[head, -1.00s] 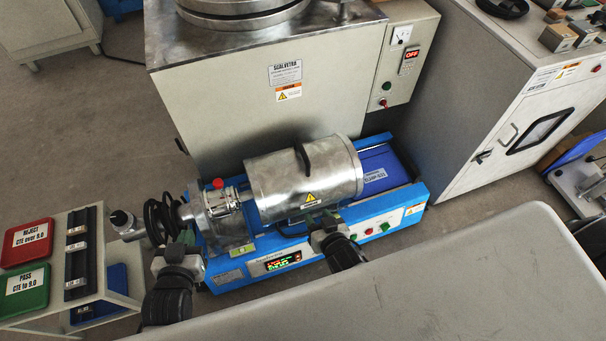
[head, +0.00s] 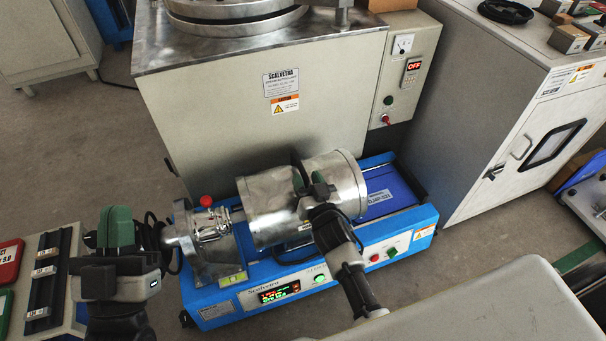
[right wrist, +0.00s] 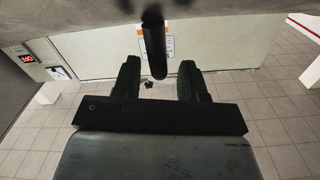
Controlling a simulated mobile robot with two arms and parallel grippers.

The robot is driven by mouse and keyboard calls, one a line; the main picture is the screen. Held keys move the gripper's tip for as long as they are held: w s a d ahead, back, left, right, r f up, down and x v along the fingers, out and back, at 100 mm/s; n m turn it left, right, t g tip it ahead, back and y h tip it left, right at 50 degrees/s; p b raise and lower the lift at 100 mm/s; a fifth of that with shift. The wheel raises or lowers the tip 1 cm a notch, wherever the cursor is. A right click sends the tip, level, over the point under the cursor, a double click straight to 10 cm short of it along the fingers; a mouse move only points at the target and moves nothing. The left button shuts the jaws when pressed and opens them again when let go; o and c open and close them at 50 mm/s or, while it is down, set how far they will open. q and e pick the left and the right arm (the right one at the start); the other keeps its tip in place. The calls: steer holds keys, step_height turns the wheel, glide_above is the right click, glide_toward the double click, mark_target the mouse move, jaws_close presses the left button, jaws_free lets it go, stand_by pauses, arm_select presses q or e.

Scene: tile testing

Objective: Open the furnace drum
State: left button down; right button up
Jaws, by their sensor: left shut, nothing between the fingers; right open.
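The furnace drum (head: 262,212) is a silver metal cylinder lying level on a blue machine base (head: 212,290). Its dark handle (right wrist: 153,45) hangs between the fingers of my right gripper (right wrist: 157,80) in the right wrist view. In the head view my right gripper (head: 309,186) is at the front of the drum, open around the handle, which it partly hides. I cannot tell if the fingers touch it. The drum looks closed. My left gripper (head: 117,226) is shut and empty, left of the machine's metal end block (head: 208,240).
A large grey cabinet (head: 230,130) stands close behind the machine. A cabinet with a windowed door (head: 545,150) stands at right. A grey surface (head: 500,310) fills the lower right. A rack with dark rails (head: 45,280) is at far left.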

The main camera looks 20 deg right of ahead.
arm_select(q)
steer(key=shift+s+r+t+h+b, duration=0.35)
steer(key=shift+s+r+t+h, duration=0.15)
steer(key=shift+s+r+t, duration=0.6)
arm_select(e)
steer(key=shift+w, duration=1.6)
arm_select(q)
steer(key=shift+w, duration=0.15)
arm_select(e)
steer(key=shift+a, duration=0.1)
jaws_close()
